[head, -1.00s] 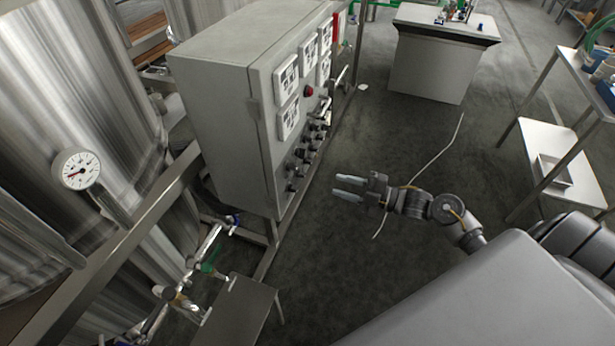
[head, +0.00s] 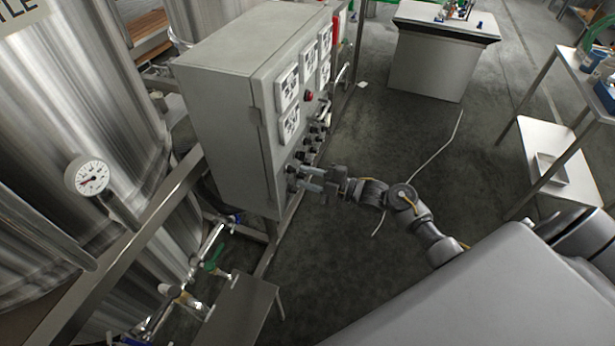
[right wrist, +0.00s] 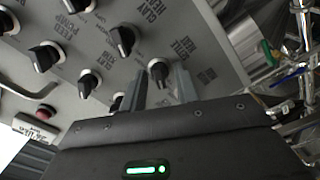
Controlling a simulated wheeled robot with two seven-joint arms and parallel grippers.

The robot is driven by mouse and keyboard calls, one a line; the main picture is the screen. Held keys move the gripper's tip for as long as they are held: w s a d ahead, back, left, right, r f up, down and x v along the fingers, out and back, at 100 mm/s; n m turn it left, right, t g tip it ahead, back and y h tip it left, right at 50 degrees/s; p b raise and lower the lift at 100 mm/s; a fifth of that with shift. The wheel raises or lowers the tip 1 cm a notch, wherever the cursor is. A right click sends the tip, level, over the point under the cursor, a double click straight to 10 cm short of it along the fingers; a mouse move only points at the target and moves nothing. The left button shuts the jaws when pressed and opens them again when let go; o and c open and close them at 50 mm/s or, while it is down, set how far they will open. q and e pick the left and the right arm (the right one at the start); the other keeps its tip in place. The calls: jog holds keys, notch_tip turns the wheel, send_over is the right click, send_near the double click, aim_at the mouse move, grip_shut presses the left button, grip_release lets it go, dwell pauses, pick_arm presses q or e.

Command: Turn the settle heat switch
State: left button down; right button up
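The settle heat switch (right wrist: 158,72) is a black rotary knob with a pale pointer mark on the grey control panel. A partly readable label beside it looks like SETTLE HEAT. My right gripper (right wrist: 158,85) is open, with one finger on each side of this knob in the right wrist view; I cannot tell whether they touch it. In the head view my right gripper (head: 294,179) is at the lower front of the control cabinet (head: 228,140), hiding the knob there. My left gripper is not in view.
Similar knobs (right wrist: 122,40) sit close by on the panel, with a red button (right wrist: 46,111) further left. Steel tanks with a gauge (head: 87,175) stand left of the cabinet. A small metal table (head: 240,310) is in front.

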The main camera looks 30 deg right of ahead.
jog(key=shift+c, duration=0.4)
grip_shut()
jog(key=shift+m, duration=0.4)
jog(key=m+p, duration=0.1)
jog(key=m, duration=0.2)
jog(key=shift+m+p, duration=0.9)
jog(key=shift+m, duration=1.1)
jog(key=shift+o, duration=0.4)
grip_release()
